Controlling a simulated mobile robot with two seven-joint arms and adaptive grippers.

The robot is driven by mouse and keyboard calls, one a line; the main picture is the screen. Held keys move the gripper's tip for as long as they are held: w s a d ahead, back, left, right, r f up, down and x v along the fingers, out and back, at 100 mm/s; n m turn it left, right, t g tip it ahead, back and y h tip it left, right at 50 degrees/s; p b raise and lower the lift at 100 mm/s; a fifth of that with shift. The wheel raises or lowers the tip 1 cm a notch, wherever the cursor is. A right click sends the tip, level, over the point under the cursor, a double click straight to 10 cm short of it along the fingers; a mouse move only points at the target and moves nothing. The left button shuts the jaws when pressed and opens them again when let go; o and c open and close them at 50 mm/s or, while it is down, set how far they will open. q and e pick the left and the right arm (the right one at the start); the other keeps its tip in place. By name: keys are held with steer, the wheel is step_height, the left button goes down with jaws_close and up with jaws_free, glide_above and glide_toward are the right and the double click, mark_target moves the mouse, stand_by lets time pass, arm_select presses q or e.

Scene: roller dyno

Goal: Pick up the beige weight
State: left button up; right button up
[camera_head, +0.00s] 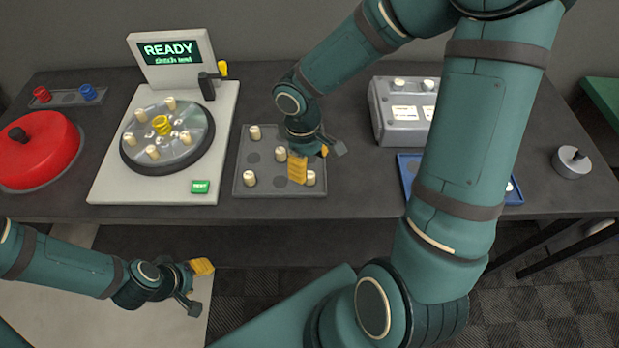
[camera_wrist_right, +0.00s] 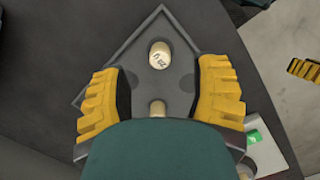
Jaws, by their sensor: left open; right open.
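Several small beige weights stand in a grey square tray (camera_head: 238,188) in the middle of the table. One beige weight (camera_head: 255,132) is at its back left, another (camera_head: 250,178) at its front left, and one (camera_head: 310,178) at its front right beside my right gripper. My right gripper (camera_head: 310,163) is open and points down over the tray's right side. In the right wrist view, a labelled beige weight (camera_wrist_right: 160,54) shows ahead, between the lines of the open fingers. Another weight (camera_wrist_right: 157,108) is partly hidden by my wrist. My left gripper (camera_head: 198,282) is open and empty, in front of the table.
Left of the tray is a white machine with a round disc (camera_head: 186,155) holding beige weights, a READY screen (camera_head: 167,51) and a green button (camera_head: 200,187). A red round object (camera_head: 45,155) is far left. A grey box (camera_head: 397,125) and blue tray (camera_head: 405,172) are right.

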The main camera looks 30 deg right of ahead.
mark_target(310, 174)
steer(key=shift+d+f+b, duration=0.1)
steer(key=shift+f+b, duration=0.6)
steer(key=shift+f, duration=2.05)
steer(key=c, duration=1)
